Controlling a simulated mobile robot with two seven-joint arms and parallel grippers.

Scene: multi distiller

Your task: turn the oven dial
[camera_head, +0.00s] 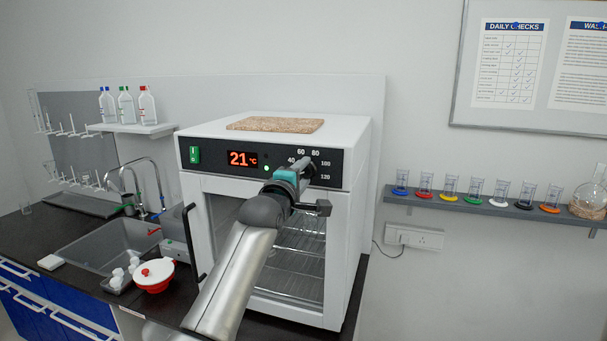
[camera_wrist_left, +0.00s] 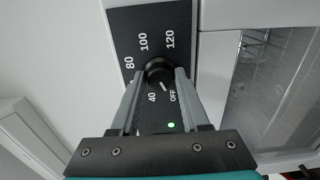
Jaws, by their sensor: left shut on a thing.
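The white oven (camera_head: 350,215) stands on the dark counter, with a black control panel across its top front. Its display (camera_head: 242,159) reads 21 °C in red, and a green light is lit beside it. The black dial (camera_wrist_left: 159,72) shows in the left wrist view, ringed by the marks OFF, 40, 80, 100 and 120; its white pointer line is between OFF and 40. My left gripper (camera_wrist_left: 158,80) is shut on the dial, one finger on each side. In the head view the left gripper (camera_head: 306,168) covers most of the dial. My right gripper is not in view.
A green power switch (camera_head: 195,155) is at the panel's left. A black door handle (camera_head: 191,255) stands out at the oven's left. A sink (camera_head: 105,245) and a red bowl with a white lid (camera_head: 154,274) are on the left; a shelf of beakers (camera_head: 490,208) is on the right.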

